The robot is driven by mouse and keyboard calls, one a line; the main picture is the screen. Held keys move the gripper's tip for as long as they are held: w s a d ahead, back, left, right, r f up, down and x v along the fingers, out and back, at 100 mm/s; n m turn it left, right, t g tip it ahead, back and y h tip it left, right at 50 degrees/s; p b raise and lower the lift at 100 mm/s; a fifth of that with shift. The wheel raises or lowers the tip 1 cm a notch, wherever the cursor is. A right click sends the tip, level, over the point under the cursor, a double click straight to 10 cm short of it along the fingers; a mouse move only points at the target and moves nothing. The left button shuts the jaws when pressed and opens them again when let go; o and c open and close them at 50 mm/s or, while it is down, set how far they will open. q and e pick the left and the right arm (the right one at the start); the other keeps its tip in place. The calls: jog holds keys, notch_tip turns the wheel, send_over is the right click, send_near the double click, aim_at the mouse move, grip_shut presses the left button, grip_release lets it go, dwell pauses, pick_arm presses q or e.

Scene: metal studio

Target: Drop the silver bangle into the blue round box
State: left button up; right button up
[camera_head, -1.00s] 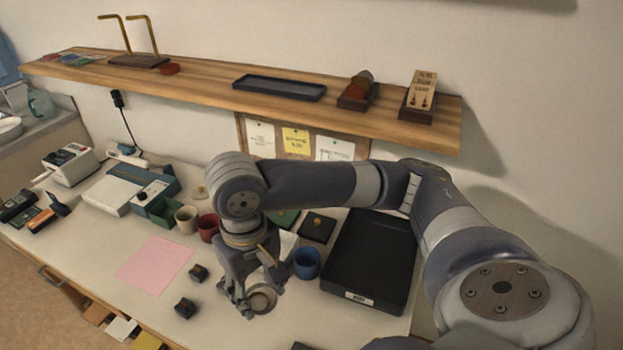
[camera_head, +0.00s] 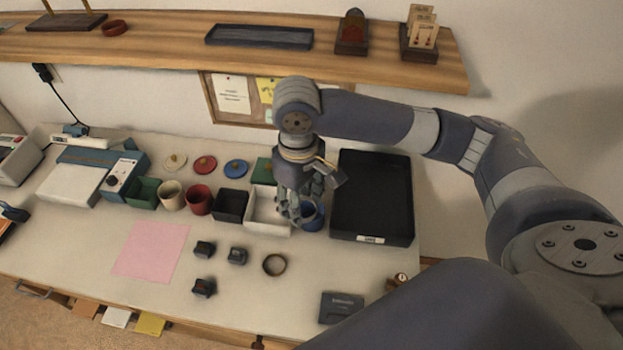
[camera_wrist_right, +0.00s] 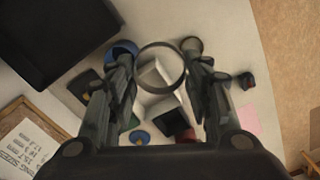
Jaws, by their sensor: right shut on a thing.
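My right gripper (camera_head: 300,212) is above the table at the blue round box (camera_head: 314,217), overlapping its left side in the head view. The bangle is apart from the box opening in that view. I cannot make out the held bangle in the head view. My left gripper is out of view.
A darker ring (camera_head: 274,265) lies on the table in front. Left of the blue box stand a white box (camera_head: 268,222), a black box (camera_head: 231,206) and red (camera_head: 199,200) and cream (camera_head: 171,195) cups. A large black tray (camera_head: 372,200) is right. Small dark blocks (camera_head: 237,256) lie in front.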

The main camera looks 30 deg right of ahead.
pick_arm(q)
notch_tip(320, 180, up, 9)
jog(key=p, duration=0.8)
pick_arm(e)
jog(key=w+d+f+n+b, duration=0.2)
jog(key=f+n, duration=0.2)
jog(key=w+d+f+n+b, duration=0.2)
jog(key=f+n, duration=0.3)
jog(key=w+d+f+n+b, duration=0.2)
jog(key=w+f+n, duration=0.1)
jog(key=f+n, duration=0.2)
jog(key=shift+w+f, duration=0.1)
jog(key=shift+f, duration=0.05)
pick_arm(q)
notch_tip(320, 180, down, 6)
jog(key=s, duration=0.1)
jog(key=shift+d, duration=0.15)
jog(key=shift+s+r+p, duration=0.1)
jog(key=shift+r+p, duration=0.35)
jog(key=shift+p, duration=0.05)
pick_arm(e)
jog(key=o, duration=1.1)
